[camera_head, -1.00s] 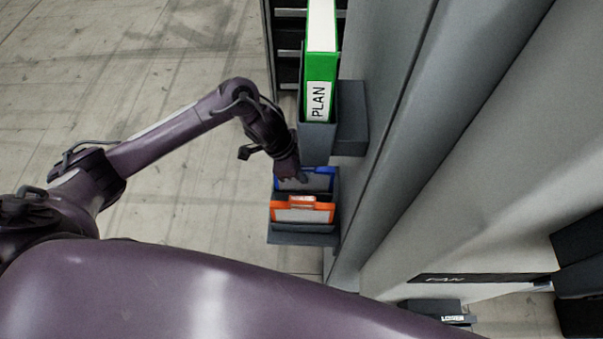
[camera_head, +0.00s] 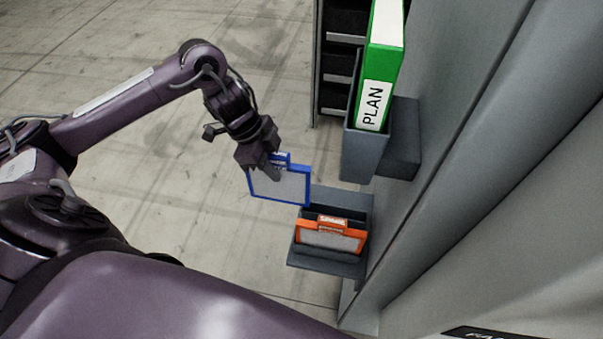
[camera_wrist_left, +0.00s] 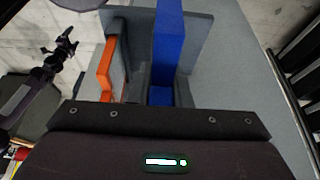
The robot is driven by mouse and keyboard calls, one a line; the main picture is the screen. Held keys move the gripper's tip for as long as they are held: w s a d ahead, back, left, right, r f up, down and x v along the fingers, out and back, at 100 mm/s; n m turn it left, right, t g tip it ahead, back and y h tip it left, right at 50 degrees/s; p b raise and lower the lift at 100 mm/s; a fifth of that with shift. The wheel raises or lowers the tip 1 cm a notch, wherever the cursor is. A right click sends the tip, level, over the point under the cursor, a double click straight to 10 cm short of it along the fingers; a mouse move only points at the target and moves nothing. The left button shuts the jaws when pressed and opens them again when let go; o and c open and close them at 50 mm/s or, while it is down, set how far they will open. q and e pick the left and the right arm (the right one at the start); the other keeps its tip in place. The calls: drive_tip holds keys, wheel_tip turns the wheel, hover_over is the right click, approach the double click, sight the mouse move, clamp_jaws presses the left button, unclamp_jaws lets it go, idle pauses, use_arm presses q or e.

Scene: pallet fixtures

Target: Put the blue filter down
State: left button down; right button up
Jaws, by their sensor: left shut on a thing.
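The blue filter (camera_head: 281,184) is a flat panel with a blue frame and a grey face. My left gripper (camera_head: 272,172) is shut on its top edge and holds it in the air, left of the grey filter holder (camera_head: 341,265). In the left wrist view the blue filter (camera_wrist_left: 167,50) shows edge-on, and the gripper's fingertips are hidden. An orange filter (camera_head: 329,236) stands in the holder's front slot, and the slot behind it looks empty. The orange filter also shows in the left wrist view (camera_wrist_left: 106,68).
A green binder marked PLAN (camera_head: 380,70) stands in a grey holder (camera_head: 363,150) above and behind the filter holder. A grey panel wall (camera_head: 470,150) runs along the right. A dark shelf unit (camera_head: 338,65) stands at the back. The floor at left is clear.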

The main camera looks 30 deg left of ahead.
use_arm(q)
drive_tip(key=a, duration=0.2)
drive_tip(key=s+a+b, duration=0.1)
drive_tip(key=a, duration=0.1)
drive_tip(key=w+d+r+n+t, duration=0.1)
drive_tip(key=d+r+n, duration=0.3)
drive_tip(key=d, duration=0.8)
wheel_tip(320, 180, up, 2)
drive_tip(key=shift+w+r+t+b, duration=0.2)
drive_tip(key=shift+w+t+b, duration=0.1)
drive_tip(key=shift+b, duration=0.15)
drive_tip(key=shift+y, duration=0.3)
